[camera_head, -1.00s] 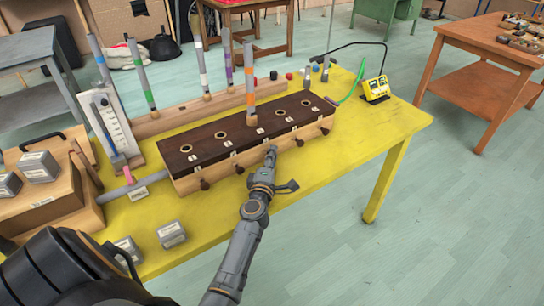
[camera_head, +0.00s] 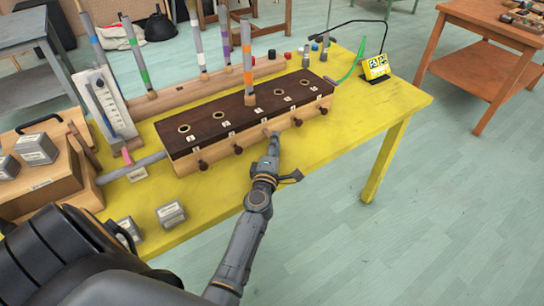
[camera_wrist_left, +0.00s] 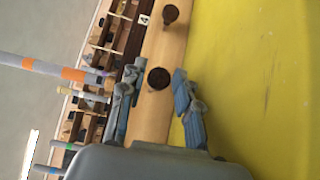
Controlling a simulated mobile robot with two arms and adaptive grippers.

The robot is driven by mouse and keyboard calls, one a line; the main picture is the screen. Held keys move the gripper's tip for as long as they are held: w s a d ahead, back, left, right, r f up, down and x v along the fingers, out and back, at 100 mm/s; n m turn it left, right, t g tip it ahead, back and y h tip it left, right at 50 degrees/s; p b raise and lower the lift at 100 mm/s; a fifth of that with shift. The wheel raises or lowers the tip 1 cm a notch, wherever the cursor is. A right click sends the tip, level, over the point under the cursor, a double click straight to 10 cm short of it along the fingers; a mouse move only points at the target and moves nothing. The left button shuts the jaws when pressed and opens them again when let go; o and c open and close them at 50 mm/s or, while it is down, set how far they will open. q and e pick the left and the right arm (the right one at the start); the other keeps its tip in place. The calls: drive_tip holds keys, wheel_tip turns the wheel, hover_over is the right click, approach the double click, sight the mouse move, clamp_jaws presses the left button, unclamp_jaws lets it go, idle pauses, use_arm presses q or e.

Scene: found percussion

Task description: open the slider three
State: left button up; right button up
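A long wooden box (camera_head: 190,141) with a dark top and a row of round holes stands on the yellow table. Small dark knobs stick out of its front, with number labels above. Slider three is the middle knob (camera_wrist_left: 159,78), below the hole that holds an orange-striped tube (camera_head: 248,72). My left gripper (camera_head: 272,138) is at this knob and mostly hides it in the head view. In the left wrist view, the fingers (camera_wrist_left: 160,70) are open, one on each side of the knob, with narrow gaps. The knob labelled 4 (camera_wrist_left: 170,14) is just beyond. My right gripper is not in view.
Other knobs (camera_head: 238,149) sit close on either side. Striped tubes (camera_head: 137,60) stand in a wooden rack behind the box. A wooden case (camera_head: 50,180) and grey blocks (camera_head: 171,214) are at the left. The yellow table's right front (camera_head: 350,140) is clear.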

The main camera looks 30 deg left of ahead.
use_arm(q)
drive_tip(key=v, duration=1.1)
drive_tip(key=shift+w, duration=0.1)
